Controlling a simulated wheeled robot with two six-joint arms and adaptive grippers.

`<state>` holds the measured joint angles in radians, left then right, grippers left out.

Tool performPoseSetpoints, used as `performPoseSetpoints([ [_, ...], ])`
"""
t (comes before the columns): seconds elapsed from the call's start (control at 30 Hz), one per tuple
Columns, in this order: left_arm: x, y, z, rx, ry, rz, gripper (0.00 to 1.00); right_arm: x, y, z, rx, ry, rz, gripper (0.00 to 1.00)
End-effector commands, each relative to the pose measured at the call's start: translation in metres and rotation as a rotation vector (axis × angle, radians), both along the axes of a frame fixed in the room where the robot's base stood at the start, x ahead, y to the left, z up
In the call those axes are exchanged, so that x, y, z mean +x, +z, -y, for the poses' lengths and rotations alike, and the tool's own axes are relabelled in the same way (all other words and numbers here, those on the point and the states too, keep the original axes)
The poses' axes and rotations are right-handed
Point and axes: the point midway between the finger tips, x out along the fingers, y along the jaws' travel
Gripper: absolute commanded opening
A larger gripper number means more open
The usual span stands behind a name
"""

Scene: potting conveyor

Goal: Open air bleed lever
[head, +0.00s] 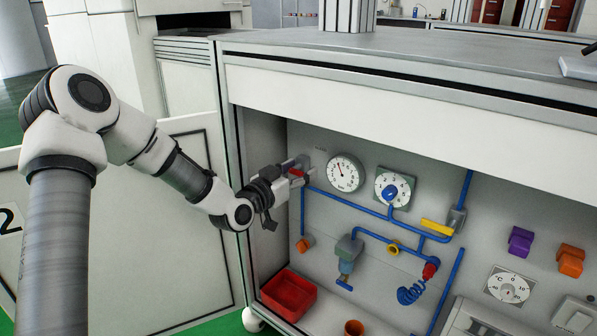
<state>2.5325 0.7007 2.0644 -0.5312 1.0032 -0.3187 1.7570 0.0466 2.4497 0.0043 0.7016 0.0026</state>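My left gripper (281,194) reaches into the open cabinet from the left, close to its back panel. Its dark fingers look spread apart, one up and one down, with nothing seen between them. A small red lever (296,173) on a grey valve sits at the upper left of the panel, right by the upper finger; I cannot tell whether they touch. A yellow lever (437,227) is on another valve to the right, apart from the gripper. No label shows which is the air bleed lever. My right gripper is not in view.
A round gauge (345,173), a dial with a blue knob (394,190) and blue pipes (344,200) are on the panel. A red bin (289,294) stands on the cabinet floor. The open door (165,235) is at left; the worktop (400,48) overhangs.

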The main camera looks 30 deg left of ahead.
Motion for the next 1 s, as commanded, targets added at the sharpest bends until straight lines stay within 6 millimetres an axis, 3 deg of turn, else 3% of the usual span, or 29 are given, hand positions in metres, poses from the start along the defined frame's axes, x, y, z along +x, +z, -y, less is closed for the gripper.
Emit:
performPoseSetpoints([
  [0.47,0.000,0.004,-0.001,-0.092,-0.001,-0.006,0.24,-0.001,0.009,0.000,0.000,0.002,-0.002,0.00],
  [1.0,0.000,0.013,-0.007,-0.544,0.000,-0.042,0.24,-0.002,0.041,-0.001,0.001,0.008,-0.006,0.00],
])
